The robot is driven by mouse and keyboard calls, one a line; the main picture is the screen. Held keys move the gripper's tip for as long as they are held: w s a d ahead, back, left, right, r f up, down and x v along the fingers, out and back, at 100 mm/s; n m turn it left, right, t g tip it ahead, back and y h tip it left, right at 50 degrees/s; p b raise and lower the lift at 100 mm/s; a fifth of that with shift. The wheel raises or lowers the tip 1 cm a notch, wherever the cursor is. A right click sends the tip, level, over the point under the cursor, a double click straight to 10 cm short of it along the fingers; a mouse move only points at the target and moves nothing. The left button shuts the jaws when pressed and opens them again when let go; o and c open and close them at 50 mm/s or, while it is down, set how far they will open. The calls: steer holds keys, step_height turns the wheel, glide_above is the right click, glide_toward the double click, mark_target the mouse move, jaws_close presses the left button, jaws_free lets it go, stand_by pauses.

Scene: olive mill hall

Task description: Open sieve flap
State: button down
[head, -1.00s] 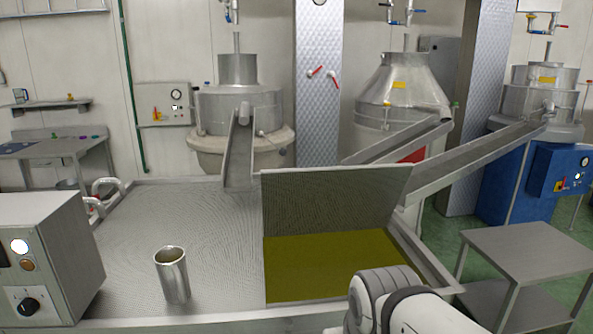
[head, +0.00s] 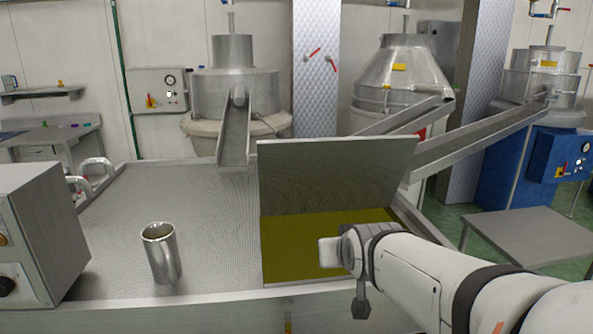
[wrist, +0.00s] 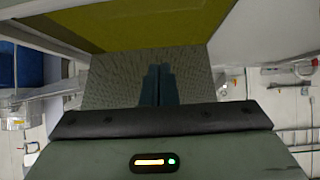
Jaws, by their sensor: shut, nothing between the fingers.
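The sieve flap (head: 335,178) is a grey perforated panel. In the head view it stands raised, leaning back at the far edge of an opening in the sieve top (head: 195,220). Olive-green oil (head: 300,245) shows in the opening. My arm reaches in from the lower right, its wrist over the near right part of the opening; the fingertips cannot be made out there. In the wrist view my gripper (wrist: 158,80) is shut and empty, with the flap's grey patterned face (wrist: 112,80) behind the fingers. I cannot tell whether they touch it. The oil also shows at the top (wrist: 130,28).
A metal cup (head: 161,255) stands on the sieve top left of the opening. A control box (head: 40,240) is at the left. Metal chutes (head: 480,140) slope down behind the flap. A low steel table (head: 530,238) stands at the right.

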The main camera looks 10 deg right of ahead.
steer(key=w+d+r+t+b, duration=0.1)
steer(key=w+r+t+b, duration=0.1)
steer(key=w+t+b, duration=0.6)
steer(key=t+b, duration=0.2)
steer(key=t, duration=0.2)
glide_toward(320, 142)
steer(key=shift+y, duration=0.3)
steer(key=p+x, duration=0.3)
steer(key=x, duration=0.3)
steer(key=shift+w+d, duration=0.1)
steer(key=shift+w, duration=0.3)
